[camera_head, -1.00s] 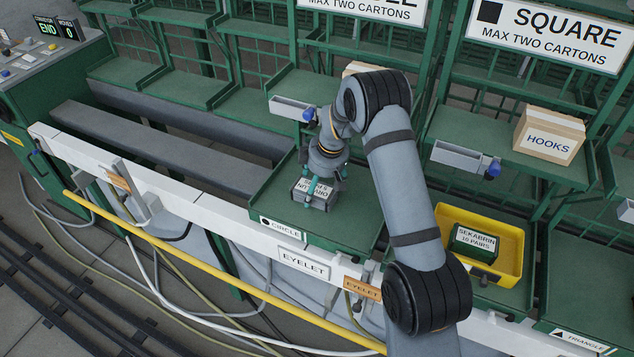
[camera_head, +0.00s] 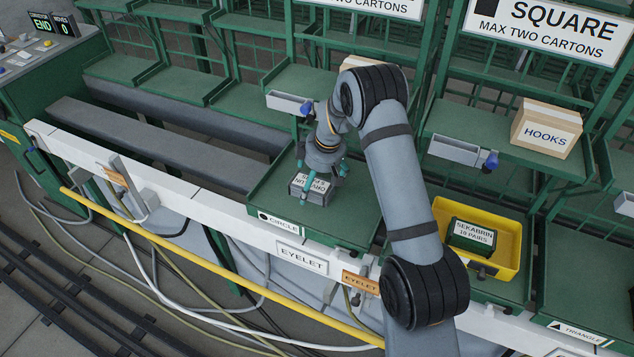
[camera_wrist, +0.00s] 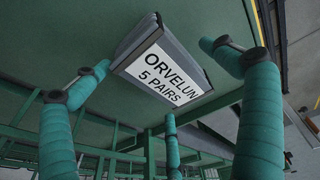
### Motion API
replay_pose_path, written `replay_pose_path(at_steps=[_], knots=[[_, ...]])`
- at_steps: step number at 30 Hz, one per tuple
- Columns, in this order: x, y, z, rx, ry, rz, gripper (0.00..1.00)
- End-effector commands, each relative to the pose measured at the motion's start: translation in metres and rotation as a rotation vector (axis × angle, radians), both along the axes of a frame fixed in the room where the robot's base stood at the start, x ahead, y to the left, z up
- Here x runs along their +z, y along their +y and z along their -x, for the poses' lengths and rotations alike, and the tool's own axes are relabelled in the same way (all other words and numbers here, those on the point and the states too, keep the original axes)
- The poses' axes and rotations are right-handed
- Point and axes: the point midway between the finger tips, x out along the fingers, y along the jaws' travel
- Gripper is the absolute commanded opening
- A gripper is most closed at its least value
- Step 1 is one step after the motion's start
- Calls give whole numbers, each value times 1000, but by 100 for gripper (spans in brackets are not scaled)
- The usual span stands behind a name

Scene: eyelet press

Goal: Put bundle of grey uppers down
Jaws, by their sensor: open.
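The bundle of grey uppers (camera_head: 319,186), with a white label, sits on the green bench surface (camera_head: 345,215) behind the CIRCLE sign. In the wrist view the bundle (camera_wrist: 163,69) reads "ORVELUN 5 PAIRS" and rests against the green surface. My gripper (camera_head: 322,174) is over the bundle, with teal fingers spread around it. In the wrist view the fingers stand apart from the bundle's sides, with gaps showing. The gripper is open, and part of the bundle is hidden behind a finger in the head view.
A yellow tray (camera_head: 507,228) holding a green "SEKABRIN 10 PAIRS" bundle (camera_head: 472,236) stands to the right, beyond my arm. A HOOKS carton (camera_head: 546,128) is on the shelf at right. A grey bin (camera_head: 289,103) projects from the shelf behind my gripper. Bench room beside the bundle is clear.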

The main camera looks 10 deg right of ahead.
Motion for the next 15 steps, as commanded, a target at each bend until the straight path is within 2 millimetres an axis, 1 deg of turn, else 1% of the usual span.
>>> replay_pose_path(at_steps=[4,8,10,15], knots=[[9,-1,1,0,-2,0,97],[31,-4,6,-1,-5,0,97],[26,-12,21,-3,1,0,97],[25,-29,57,-3,-2,0,97]])
